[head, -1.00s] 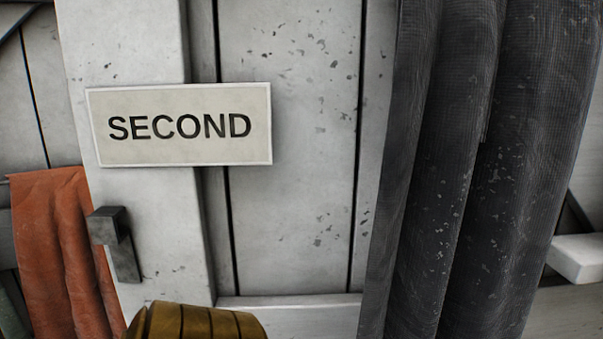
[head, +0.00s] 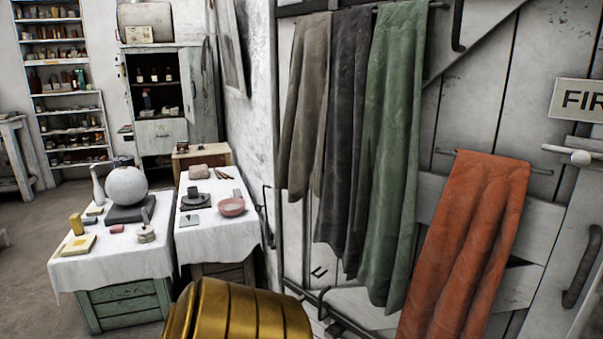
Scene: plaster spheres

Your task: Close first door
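The first door (head: 480,110) is a white plank door with a diagonal brace, filling the right side of the head view. Its sign (head: 580,100) reads "FIR" before the picture's right edge cuts it off. A dark handle (head: 582,265) sits low at the right edge, below a white knob-ended rod (head: 575,155). I cannot tell from this view whether the door stands open or shut. Neither gripper shows.
Grey, black and green cloths (head: 395,150) and an orange cloth (head: 470,240) hang in front of the planks. Left are two cloth-covered tables (head: 110,262) (head: 215,240), one bearing a plaster sphere (head: 126,186). A cabinet (head: 160,80) and shelves (head: 68,110) stand behind. Floor shows at far left.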

